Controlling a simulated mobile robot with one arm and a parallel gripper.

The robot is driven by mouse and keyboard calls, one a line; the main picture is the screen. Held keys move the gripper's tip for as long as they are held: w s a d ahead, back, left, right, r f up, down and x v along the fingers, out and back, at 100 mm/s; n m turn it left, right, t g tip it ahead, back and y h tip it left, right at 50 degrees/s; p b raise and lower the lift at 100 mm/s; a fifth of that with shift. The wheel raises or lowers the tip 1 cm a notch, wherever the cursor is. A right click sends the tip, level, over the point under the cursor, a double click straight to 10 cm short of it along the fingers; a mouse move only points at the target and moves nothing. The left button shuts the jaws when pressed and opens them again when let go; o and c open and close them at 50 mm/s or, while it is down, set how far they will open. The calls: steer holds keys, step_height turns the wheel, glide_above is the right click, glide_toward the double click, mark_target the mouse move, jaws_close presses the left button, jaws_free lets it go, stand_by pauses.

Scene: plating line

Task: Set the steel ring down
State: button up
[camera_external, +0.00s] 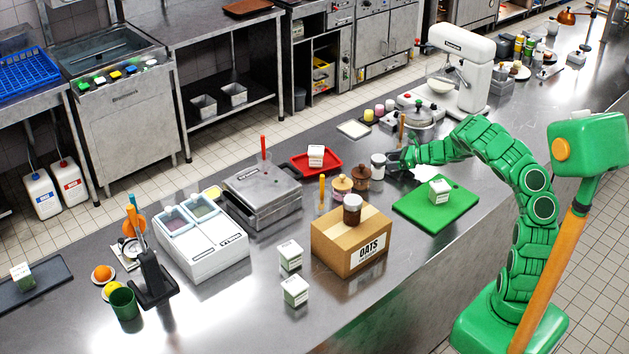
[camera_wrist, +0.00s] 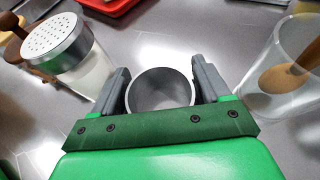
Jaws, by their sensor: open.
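My gripper (camera_external: 394,160) is low over the steel counter, beside a white shaker jar with a metal lid (camera_external: 378,165). In the wrist view my gripper (camera_wrist: 161,82) is open, with one dark finger on each side of the steel ring (camera_wrist: 160,74). The ring is upright with its open top towards the camera. It seems to stand on the counter; whether a finger touches it I cannot tell. In the external view I cannot make out the ring at the fingers.
In the wrist view the shaker (camera_wrist: 70,60) is close on the left and a clear container (camera_wrist: 284,75) close on the right. A green board (camera_external: 462,207) with a white box lies nearer the front edge. A red tray (camera_external: 298,164) and oats carton (camera_external: 330,250) stand left.

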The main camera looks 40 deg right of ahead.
steer(key=shift+v, duration=6.05)
steer(key=shift+r, duration=0.15)
steer(key=shift+w, duration=0.1)
